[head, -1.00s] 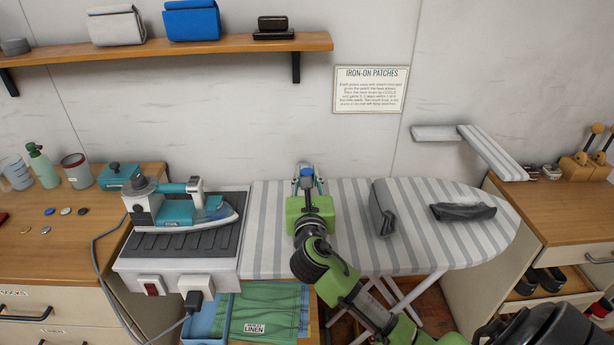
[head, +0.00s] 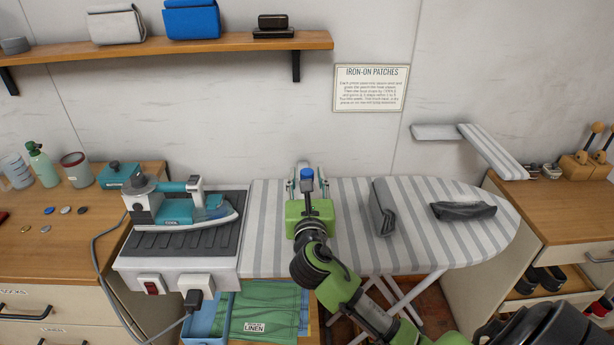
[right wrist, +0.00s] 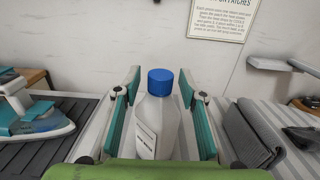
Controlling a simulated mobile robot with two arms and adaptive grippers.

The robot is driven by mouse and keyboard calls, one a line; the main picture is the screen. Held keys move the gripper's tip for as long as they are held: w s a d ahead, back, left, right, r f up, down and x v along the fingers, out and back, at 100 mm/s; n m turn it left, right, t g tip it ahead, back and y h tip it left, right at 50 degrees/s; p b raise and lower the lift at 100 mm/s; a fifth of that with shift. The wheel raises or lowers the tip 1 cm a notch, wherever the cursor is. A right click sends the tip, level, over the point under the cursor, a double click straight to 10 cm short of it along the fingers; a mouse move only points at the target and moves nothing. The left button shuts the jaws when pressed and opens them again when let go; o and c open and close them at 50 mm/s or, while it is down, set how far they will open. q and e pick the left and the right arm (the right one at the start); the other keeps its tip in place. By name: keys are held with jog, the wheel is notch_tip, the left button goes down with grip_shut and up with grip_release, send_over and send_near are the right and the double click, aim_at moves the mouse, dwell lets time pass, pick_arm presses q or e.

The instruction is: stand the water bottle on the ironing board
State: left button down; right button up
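The water bottle (right wrist: 158,118) is clear with a blue cap and a white label, and it is upright between the fingers of my right gripper (right wrist: 159,115). Gaps show on both sides of the bottle, so the fingers are open and apart from it. In the head view the bottle's blue cap (head: 307,174) shows beyond my right gripper (head: 307,183), over the back left part of the striped ironing board (head: 350,247). The bottle's base is hidden behind the gripper, so its contact with the board cannot be seen. My left gripper is not in view.
A teal iron (head: 190,212) rests on a dark ribbed pad left of the board. A folded grey cloth (head: 382,210) and a dark crumpled cloth (head: 463,211) lie on the board to the right. A small striped sleeve board (head: 490,152) is behind.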

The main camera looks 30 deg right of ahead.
jog(key=b+v, duration=0.1)
jog(key=v, duration=1)
